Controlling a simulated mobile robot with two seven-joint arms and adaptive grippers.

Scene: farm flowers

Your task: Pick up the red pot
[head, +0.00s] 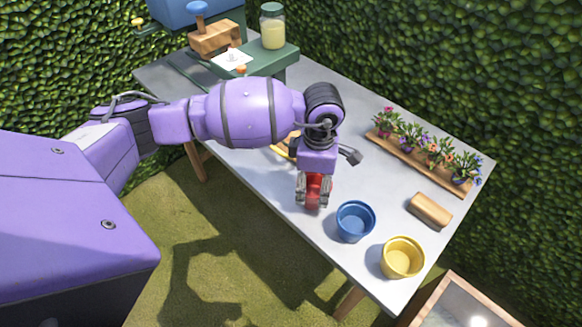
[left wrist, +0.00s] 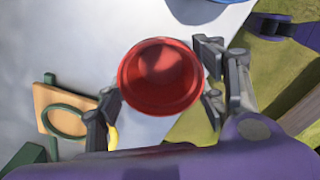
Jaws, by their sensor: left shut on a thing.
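The red pot (left wrist: 160,77) is between the fingers of my left gripper (left wrist: 158,100) in the left wrist view, with its open round mouth facing the camera. In the head view, my left gripper (head: 314,190) is shut on the red pot (head: 313,200) near the table's front edge, and the fingers and wrist hide much of the pot. I cannot tell whether the pot touches the table. My right gripper is not in view.
A blue pot (head: 355,220) and a yellow pot (head: 402,257) stand to the right on the grey table (head: 350,180). A wooden block (head: 430,210) and a wooden planter of flowers (head: 423,158) lie behind them. A jar (head: 272,27) stands on a green stand at the back.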

